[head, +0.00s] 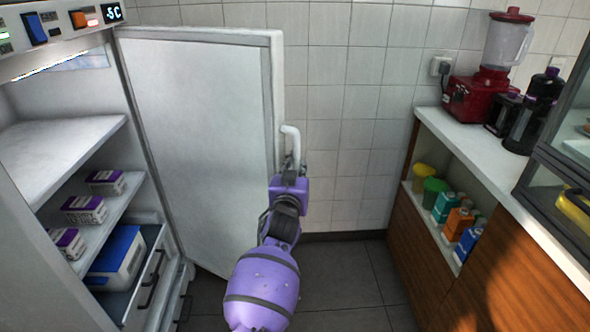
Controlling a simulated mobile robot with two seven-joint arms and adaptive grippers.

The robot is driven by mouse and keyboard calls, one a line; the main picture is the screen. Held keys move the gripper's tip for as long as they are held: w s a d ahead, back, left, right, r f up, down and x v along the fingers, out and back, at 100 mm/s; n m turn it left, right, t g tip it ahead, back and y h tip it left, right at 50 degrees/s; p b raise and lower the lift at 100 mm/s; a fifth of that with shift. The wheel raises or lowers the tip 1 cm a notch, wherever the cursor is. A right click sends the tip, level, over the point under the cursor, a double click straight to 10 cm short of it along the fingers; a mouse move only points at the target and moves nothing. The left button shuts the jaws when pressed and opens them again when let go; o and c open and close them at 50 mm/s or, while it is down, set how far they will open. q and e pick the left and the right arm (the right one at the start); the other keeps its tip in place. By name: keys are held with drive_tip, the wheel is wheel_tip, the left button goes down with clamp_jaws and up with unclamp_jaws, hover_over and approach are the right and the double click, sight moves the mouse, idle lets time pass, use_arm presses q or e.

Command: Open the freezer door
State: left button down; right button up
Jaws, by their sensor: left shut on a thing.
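The freezer door (205,120) is a tall pale panel with a grey edge seal, swung wide open, its inner face towards me. A white bar handle (291,135) curves out at the door's right edge. My left gripper (291,168) is shut on the lower part of this handle; its fingers are partly hidden behind the purple wrist. The open freezer (62,150) stands at the left, with small purple-and-white boxes (84,209) on its shelf and a blue-lidded container (117,254) in a drawer. My right gripper is not in view.
A wooden counter (462,130) with a white top runs along the right, bearing a red blender (490,85) and a dark appliance (533,112). Its open shelf holds cups and several cartons (459,222). The dark tiled floor (345,275) between door and counter is clear.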

use_arm(q)
drive_tip(key=shift+s+d, duration=0.15)
drive_tip(key=shift+d, duration=0.2)
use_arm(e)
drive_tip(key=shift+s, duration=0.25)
use_arm(q)
drive_tip(key=c, duration=2.1)
unclamp_jaws()
drive_tip(key=shift+o, duration=0.6)
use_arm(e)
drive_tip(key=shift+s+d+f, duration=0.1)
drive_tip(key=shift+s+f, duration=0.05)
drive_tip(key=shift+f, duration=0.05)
use_arm(q)
drive_tip(key=shift+a, duration=0.15)
drive_tip(key=shift+a, duration=0.1)
drive_tip(key=v, duration=1.2)
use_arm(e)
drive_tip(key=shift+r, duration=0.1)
use_arm(q)
drive_tip(key=shift+r, duration=0.1)
